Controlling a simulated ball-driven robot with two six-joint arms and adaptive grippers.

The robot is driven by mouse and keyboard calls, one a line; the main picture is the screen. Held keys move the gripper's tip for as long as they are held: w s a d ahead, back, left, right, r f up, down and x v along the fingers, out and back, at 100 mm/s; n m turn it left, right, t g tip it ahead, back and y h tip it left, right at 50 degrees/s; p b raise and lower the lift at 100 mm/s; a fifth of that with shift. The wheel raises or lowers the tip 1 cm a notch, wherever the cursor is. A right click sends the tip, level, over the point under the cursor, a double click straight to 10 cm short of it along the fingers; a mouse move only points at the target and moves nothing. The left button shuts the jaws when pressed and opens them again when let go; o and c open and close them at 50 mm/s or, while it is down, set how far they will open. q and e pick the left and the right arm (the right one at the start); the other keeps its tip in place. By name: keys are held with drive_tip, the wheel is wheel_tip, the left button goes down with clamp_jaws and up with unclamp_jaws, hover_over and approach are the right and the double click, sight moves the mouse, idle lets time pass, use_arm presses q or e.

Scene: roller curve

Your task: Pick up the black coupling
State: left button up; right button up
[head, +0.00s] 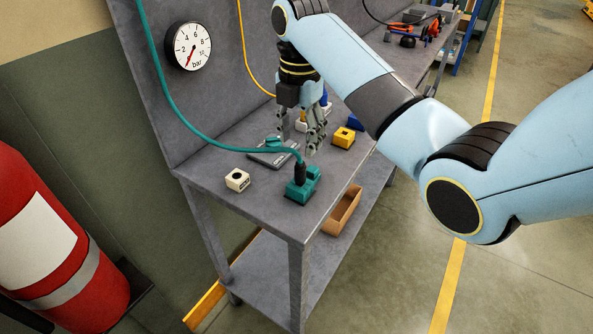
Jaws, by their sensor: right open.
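The black coupling (300,172) is at the end of the teal hose (185,125). It stands roughly upright at the green block (303,190) near the front of the grey bench; I cannot tell whether it is seated in it. My right gripper (299,143) points down with its fingers apart, above and a little behind the coupling. It appears empty and apart from the coupling. My left gripper is not in view.
On the grey bench (215,205) are a cream block (237,180), a yellow block (344,138), a blue block (355,122) and a flat grey plate (262,158). The teal hose crosses the bench. A gauge (188,46) hangs on the back panel.

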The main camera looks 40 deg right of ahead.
sight(299, 163)
wheel_tip(299, 163, down, 5)
drive_tip(key=shift+d+r, duration=0.1)
wheel_tip(299, 163, down, 6)
drive_tip(key=shift+d+r+p, duration=0.1)
drive_tip(key=shift+d+p, duration=0.05)
drive_tip(key=shift+p, duration=0.5)
drive_tip(key=shift+c, duration=0.4)
clamp_jaws()
